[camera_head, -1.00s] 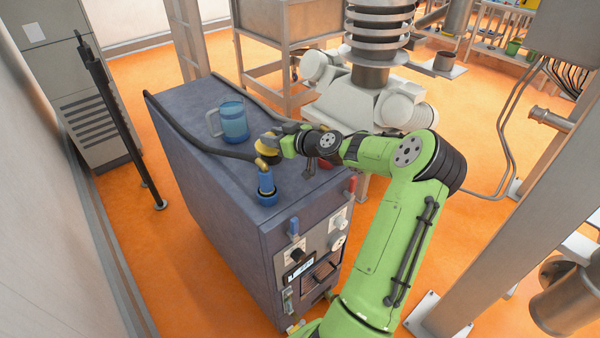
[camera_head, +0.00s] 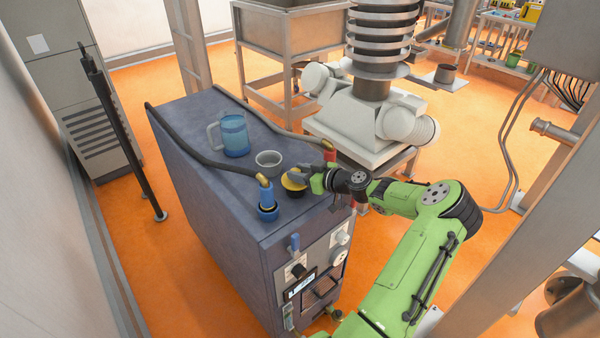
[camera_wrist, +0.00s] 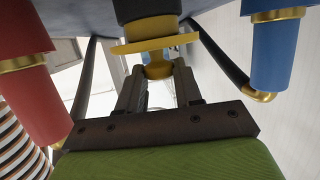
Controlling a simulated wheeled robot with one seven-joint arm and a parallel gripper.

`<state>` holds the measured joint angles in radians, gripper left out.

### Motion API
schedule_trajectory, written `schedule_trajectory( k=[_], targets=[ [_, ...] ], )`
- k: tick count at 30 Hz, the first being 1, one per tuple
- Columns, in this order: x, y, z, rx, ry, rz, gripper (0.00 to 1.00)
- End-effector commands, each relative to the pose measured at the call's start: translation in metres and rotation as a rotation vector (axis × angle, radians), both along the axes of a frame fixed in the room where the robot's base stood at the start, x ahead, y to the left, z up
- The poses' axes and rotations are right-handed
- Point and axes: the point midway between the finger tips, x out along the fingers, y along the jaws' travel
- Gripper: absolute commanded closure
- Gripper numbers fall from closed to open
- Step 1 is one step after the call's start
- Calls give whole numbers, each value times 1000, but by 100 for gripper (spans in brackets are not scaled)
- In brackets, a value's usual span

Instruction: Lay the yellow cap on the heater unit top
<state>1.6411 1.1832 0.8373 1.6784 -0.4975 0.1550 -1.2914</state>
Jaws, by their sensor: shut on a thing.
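The yellow cap (camera_head: 293,183) shows at my gripper in the head view, low over the front part of the heater unit top (camera_head: 195,105). My gripper (camera_head: 303,178) is shut on the cap's knob. The wrist view shows the yellow cap (camera_wrist: 155,46) with its knob between my fingers (camera_wrist: 157,75). A black part of the cap points towards the dark surface at the upper edge of that view. I cannot tell whether the cap touches the top. My fingers hide part of the cap in the head view.
A grey open cup (camera_head: 269,160) stands just left of the cap. A blue mug (camera_head: 232,135) stands further back. A blue hose connector (camera_head: 266,200) is at the front left; a red one (camera_head: 330,153) is to the right. Two dark hoses run backwards.

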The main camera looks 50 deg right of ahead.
Motion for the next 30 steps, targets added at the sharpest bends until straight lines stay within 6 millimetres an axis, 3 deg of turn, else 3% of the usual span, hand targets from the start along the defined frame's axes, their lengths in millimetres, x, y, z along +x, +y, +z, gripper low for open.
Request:
schedule_trajectory(
  k=[5,6,10,20,23,30],
  targets=[
    [0,0,-4,0,0,0,100],
    [0,0,-3,1,1,0,59],
    [0,0,-2,1,1,0,40],
    [0,0,2,2,0,-1,40],
    [-18,-3,5,-1,3,-4,40],
    [-80,-8,23,-2,4,-6,40]
  ],
)
